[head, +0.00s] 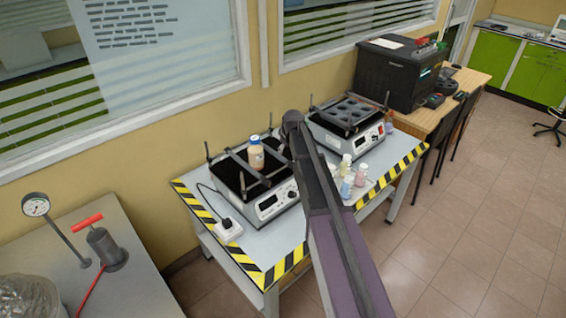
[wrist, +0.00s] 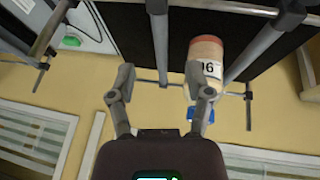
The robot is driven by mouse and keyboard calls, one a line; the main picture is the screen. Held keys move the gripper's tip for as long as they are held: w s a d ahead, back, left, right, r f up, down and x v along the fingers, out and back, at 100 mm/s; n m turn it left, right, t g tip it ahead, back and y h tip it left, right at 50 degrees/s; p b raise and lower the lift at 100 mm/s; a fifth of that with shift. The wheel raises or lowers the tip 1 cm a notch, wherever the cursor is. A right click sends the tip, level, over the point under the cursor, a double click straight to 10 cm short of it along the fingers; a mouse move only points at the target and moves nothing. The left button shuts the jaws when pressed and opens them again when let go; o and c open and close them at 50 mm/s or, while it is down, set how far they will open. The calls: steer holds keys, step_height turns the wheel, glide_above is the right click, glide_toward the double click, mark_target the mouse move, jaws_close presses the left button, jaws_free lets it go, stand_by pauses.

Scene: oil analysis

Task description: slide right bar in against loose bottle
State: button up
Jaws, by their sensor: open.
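In the wrist view the bottle (wrist: 206,55) shows a reddish top and a number label. One grey bar (wrist: 160,40) runs beside it, with a visible gap between them. Another bar (wrist: 258,52) lies close along the bottle's other side. My gripper (wrist: 160,78) is open, with its fingers to either side of the first bar. One finger overlaps the bottle's lower part in the picture; contact cannot be told. My arm hides the gripper in the head view.
A second shaker (head: 347,120) stands to the right on the same striped table (head: 218,233). Several small bottles (head: 347,187) stand on the table beside my arm. A power plug block (head: 228,230) sits front left. A black printer-like machine (head: 400,75) is farther back.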

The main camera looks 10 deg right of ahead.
mark_target(283, 158)
steer(key=shift+b+x, duration=3.85)
steer(key=shift+x, duration=0.75)
steer(key=shift+c, duration=0.3)
steer(key=shift+s, duration=0.1)
jaws_close()
